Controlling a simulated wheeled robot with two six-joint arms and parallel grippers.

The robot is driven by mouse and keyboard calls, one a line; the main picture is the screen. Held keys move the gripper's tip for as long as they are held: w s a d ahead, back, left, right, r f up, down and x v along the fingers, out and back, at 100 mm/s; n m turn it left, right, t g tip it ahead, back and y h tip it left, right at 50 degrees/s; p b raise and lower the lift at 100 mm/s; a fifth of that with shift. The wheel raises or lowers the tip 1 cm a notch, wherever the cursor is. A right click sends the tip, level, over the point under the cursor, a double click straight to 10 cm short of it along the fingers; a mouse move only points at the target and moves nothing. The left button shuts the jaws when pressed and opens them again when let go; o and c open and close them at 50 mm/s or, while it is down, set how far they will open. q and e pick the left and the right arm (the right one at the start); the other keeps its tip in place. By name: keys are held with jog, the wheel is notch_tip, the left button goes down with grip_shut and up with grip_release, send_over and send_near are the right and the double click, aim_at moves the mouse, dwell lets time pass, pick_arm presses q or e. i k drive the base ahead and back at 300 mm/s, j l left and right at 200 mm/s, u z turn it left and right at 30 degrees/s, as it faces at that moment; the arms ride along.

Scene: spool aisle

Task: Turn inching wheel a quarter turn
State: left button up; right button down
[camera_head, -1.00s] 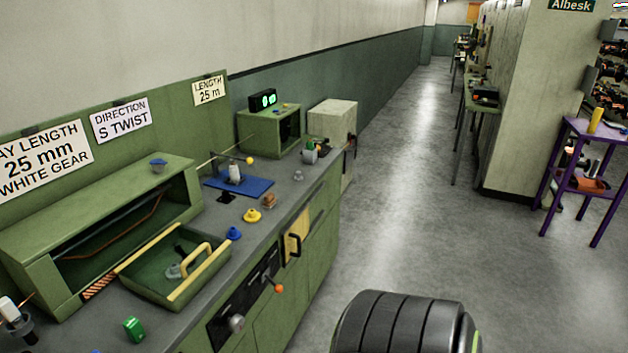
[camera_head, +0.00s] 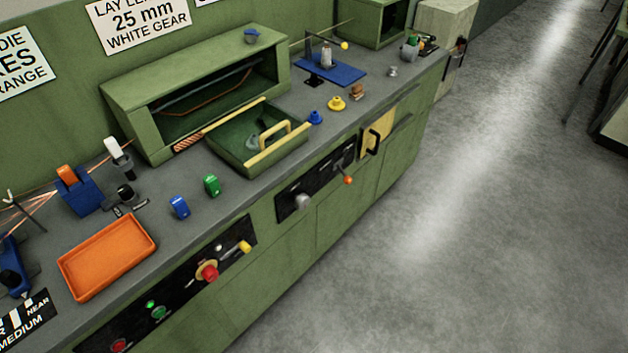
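On the front of the green bench, a dark panel (camera_head: 317,183) carries a round grey knob or wheel (camera_head: 303,201). A crank or lever with an orange ball end (camera_head: 347,180) is to its right. I cannot tell for certain which of these is the inching wheel. Neither of my grippers is in view.
A lower control panel has a red button (camera_head: 208,271), a yellow knob (camera_head: 244,246) and green lights. The floor (camera_head: 430,250) to the right is clear.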

aim_at(301, 201)
jog(key=k+l, duration=0.1)
jog(key=l, duration=2.35)
jog(key=i+u, duration=0.05)
